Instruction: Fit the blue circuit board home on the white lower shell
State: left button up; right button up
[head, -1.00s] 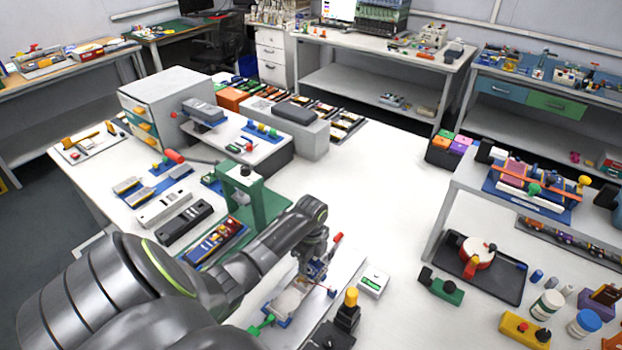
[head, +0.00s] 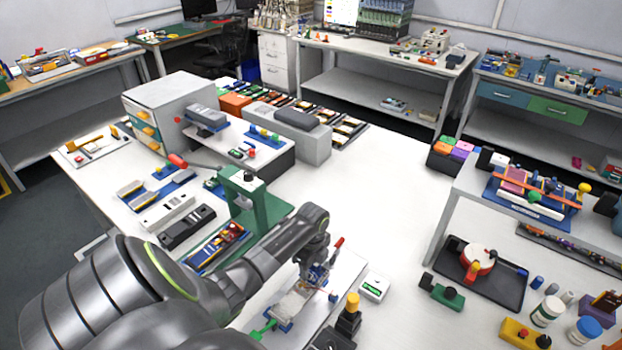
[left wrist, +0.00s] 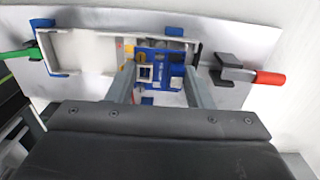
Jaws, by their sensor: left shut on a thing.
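The white lower shell (left wrist: 85,52) lies on a pale plate, held between blue corner blocks, in the left wrist view. It also shows in the head view (head: 290,304), partly behind my arm. My left gripper (left wrist: 158,85) is shut on the blue circuit board (left wrist: 153,65), with one finger at each side of it. The board is over the right end of the shell; I cannot tell whether it touches the shell. In the head view my left gripper (head: 314,278) points down at the shell's far end. My right gripper is not in view.
A red-handled clamp (left wrist: 250,76) stands right of the shell and a green-handled one (left wrist: 20,54) left of it. In the head view a small white box (head: 374,287) and a yellow-topped black device (head: 349,318) stand close to the right. The table's middle is clear.

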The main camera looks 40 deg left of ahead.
aim_at(312, 270)
pick_arm(q)
jog(key=shift+f+b, duration=0.75)
jog(key=shift+f, duration=0.3)
jog(key=o, duration=1.1)
jog(key=shift+r, duration=0.1)
jog(key=shift+w+r, duration=0.2)
jog(key=shift+r, duration=8.45)
